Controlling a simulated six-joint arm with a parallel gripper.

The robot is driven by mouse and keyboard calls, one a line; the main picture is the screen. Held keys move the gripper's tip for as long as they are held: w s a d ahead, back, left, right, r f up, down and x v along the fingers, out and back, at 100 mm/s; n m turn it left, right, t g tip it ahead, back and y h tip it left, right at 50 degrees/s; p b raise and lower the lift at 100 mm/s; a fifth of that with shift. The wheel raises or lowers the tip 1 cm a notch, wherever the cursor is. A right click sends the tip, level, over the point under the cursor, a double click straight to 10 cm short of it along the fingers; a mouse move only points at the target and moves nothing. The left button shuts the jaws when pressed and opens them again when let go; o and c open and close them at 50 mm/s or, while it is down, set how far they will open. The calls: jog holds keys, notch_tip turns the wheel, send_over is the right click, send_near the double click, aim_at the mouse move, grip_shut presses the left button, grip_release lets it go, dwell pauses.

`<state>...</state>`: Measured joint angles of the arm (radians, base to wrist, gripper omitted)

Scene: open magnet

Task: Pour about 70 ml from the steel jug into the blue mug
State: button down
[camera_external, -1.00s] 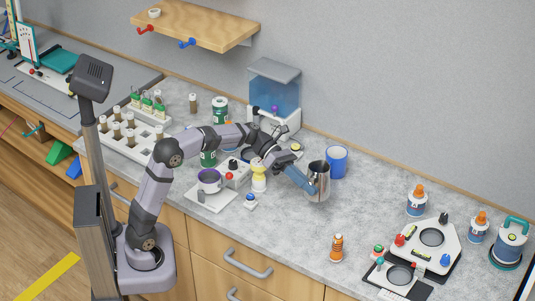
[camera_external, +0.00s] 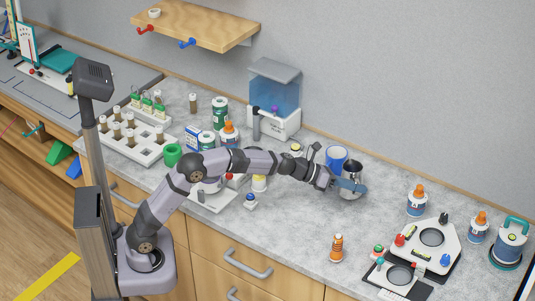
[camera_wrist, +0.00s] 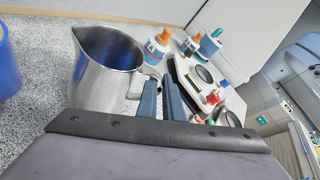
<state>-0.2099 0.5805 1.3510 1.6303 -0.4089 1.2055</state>
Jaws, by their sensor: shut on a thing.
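The steel jug (camera_external: 353,171) is just right of the blue mug (camera_external: 337,153) and slightly nearer the front, partly covering it. My gripper (camera_external: 350,187) is shut on the jug at its handle side; the fingers (camera_wrist: 162,100) show beside the handle in the wrist view. The jug (camera_wrist: 103,72) looks close to upright, its open mouth facing up. I cannot tell if its base touches the counter. The blue mug (camera_wrist: 8,62) shows only partly at the left edge of the wrist view. No stream of liquid is visible, and the contents of both vessels are hidden.
A glue-like bottle with orange cap (camera_external: 416,201) and a white panelled device (camera_external: 430,248) stand to the right. A small orange bottle (camera_external: 337,247) stands near the front edge. The counter (camera_external: 295,225) left of that bottle is clear.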

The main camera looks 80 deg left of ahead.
aim_at(350, 173)
jog(key=shift+w+a+f+n+y, duration=0.2)
jog(key=shift+w+f+n+y, duration=0.2)
jog(key=shift+f+y, duration=0.15)
jog(key=shift+w+a+f+n+y, duration=0.15)
jog(key=shift+w+f+n+y, duration=0.3)
jog(key=shift+f, duration=0.15)
jog(key=shift+a+r, duration=0.1)
jog(key=shift+r, duration=0.05)
jog(key=a+r+n+p, duration=0.1)
jog(key=a+r+h+p, duration=0.1)
jog(key=a+r+n+t+p, duration=0.1)
jog(key=p, duration=0.1)
jog(key=shift+s+a+r+n+h, duration=0.15)
jog(key=shift+s+r+n+h, duration=0.15)
jog(key=shift+n, duration=0.05)
jog(key=shift+s+a+r+n+t+h+p, duration=0.15)
jog(key=shift+a+r+n+t+h+p, duration=0.25)
jog(key=shift+a+r+n+p, duration=1.2)
jog(key=shift+s+a+r+n+t+h+p, duration=0.15)
jog(key=shift+a+r+n+t+h+p, duration=0.45)
jog(key=shift+p, duration=1.75)
jog(key=shift+s+a+r+n+t+h+p, duration=0.15)
jog(key=shift+a+r+n+t+p, duration=0.25)
jog(key=shift+a+r+n+p, duration=1.3)
jog(key=shift+d+f+m+p, duration=0.2)
jog(key=shift+d+m+p, duration=0.1)
jog(key=shift+m, duration=0.1)
